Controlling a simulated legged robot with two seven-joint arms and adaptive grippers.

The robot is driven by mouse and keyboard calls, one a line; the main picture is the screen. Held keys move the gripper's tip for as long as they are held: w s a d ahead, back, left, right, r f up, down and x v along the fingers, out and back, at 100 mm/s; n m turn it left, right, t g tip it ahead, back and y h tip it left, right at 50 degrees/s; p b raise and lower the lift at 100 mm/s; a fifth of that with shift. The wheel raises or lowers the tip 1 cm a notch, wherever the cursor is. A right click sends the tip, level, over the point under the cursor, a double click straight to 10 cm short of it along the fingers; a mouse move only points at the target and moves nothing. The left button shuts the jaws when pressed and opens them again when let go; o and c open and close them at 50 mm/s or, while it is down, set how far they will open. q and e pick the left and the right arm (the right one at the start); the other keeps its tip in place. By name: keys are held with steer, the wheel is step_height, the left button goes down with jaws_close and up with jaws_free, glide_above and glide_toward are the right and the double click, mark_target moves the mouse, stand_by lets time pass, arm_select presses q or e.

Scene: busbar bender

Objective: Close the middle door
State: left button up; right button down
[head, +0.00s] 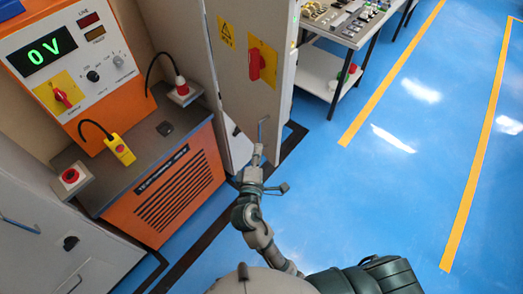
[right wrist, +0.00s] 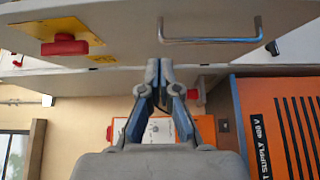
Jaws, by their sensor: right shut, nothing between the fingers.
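The middle door (head: 236,92) is a grey cabinet panel with a red rotary switch (head: 262,62) on a yellow plate and a metal handle (head: 263,130) low on its face. It stands ajar, with a gap along its left side. In the right wrist view the door (right wrist: 130,25) crosses the top, with the handle (right wrist: 210,39) at upper right. My right gripper (head: 257,153) is shut and empty just below the handle; its fingertips (right wrist: 160,65) are close to the door's edge. I cannot tell whether they touch. My left gripper is not in view.
An orange power supply (head: 165,195) with a 0 V display (head: 43,50) stands left of the door. A grey cabinet (head: 45,235) is at lower left. A workbench (head: 345,25) is at the back. The blue floor (head: 400,130) on the right is clear.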

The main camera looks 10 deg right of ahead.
steer(key=p, duration=0.1)
glide_toward(271, 117)
steer(key=w, duration=0.1)
steer(key=w+a, duration=0.2)
steer(key=shift+w, duration=0.4)
steer(key=d, duration=0.1)
steer(key=w+d, duration=0.1)
steer(key=d+p, duration=0.1)
steer(key=shift+w+d, duration=0.3)
steer(key=shift+w+d+f, duration=0.1)
steer(key=shift+d, duration=0.4)
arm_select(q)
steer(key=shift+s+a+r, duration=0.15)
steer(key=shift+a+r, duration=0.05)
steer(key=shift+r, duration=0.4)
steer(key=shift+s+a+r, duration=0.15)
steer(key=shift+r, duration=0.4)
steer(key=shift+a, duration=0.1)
arm_select(e)
steer(key=shift+w+a, duration=0.1)
steer(key=shift+a, duration=0.1)
